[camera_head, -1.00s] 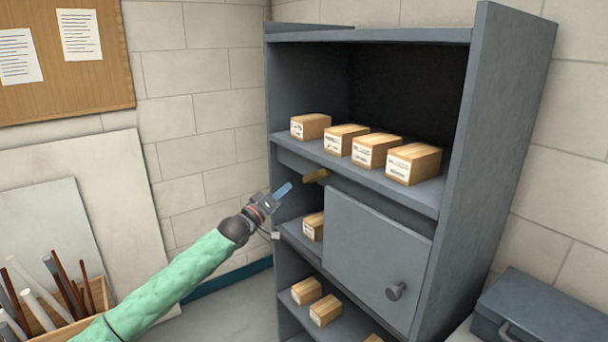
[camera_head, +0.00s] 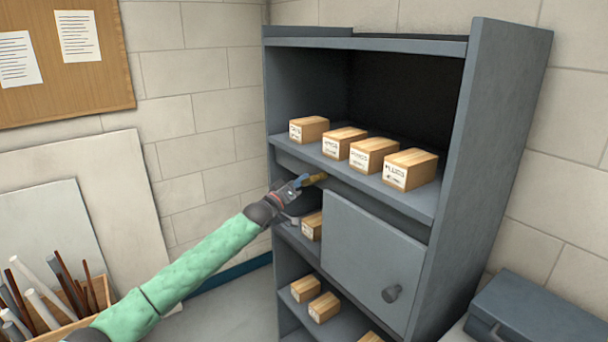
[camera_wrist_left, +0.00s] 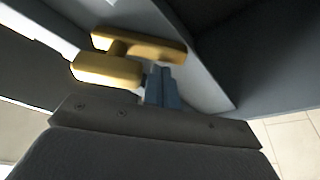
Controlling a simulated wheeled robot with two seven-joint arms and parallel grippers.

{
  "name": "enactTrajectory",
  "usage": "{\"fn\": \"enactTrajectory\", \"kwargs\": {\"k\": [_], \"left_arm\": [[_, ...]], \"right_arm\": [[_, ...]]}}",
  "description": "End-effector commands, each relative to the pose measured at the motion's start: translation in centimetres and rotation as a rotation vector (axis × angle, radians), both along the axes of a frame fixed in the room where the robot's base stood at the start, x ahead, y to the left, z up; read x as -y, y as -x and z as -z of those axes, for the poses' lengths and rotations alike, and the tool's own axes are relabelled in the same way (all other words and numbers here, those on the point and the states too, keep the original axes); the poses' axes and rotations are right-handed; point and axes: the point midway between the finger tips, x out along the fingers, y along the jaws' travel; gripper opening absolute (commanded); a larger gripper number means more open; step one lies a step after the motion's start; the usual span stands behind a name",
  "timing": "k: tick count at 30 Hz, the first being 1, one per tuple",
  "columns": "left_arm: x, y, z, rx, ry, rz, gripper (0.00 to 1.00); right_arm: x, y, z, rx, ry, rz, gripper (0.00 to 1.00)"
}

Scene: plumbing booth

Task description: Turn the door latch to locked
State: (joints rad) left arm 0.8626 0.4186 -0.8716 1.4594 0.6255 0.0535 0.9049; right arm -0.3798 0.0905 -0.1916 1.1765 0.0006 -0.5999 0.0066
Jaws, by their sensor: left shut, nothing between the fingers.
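The brass-coloured latch (camera_head: 318,177) sits on the front of the grey cabinet, beside the upper left corner of the cabinet door (camera_head: 365,250). In the left wrist view the latch (camera_wrist_left: 140,46) shows as two joined yellow bars. My left gripper (camera_head: 301,181) is shut and empty, its blue fingertips close against the left end of the latch. In the left wrist view the fingers (camera_wrist_left: 160,86) are right beside the yellow bars; I cannot tell whether they touch. My right gripper is not in view.
Several small boxes (camera_head: 372,156) stand on the shelf above the door, with more on lower shelves. A grey toolbox (camera_head: 540,310) is at lower right. A crate of pipes (camera_head: 75,318) stands at lower left, leaning panels behind it.

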Motion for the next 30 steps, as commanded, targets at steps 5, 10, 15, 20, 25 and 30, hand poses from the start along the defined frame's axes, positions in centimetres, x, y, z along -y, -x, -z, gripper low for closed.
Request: {"fn": "enactTrajectory", "kwargs": {"k": [5, 10, 15, 20, 25, 30], "left_arm": [[0.7, -0.9, -0.4, -0.001, 0.000, -0.001, 0.00], [1.0, -1.1, -0.4, -0.001, 0.000, -0.001, 0.00], [1.0, -1.1, -0.4, 0.000, 0.000, 0.000, 0.00], [1.0, -1.1, -0.3, -0.002, 0.001, 0.000, 0.00], [1.0, -1.1, -0.2, -0.021, 0.015, 0.000, 0.00], [1.1, -0.9, 0.2, -0.078, 0.057, -0.001, 0.00]], "right_arm": [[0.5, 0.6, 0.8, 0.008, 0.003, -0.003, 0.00], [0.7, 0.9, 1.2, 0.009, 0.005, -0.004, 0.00], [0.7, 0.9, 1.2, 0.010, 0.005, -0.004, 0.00], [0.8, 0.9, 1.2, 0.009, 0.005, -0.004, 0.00], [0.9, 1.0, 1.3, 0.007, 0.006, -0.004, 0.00], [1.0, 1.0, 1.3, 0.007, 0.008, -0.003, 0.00]]}}
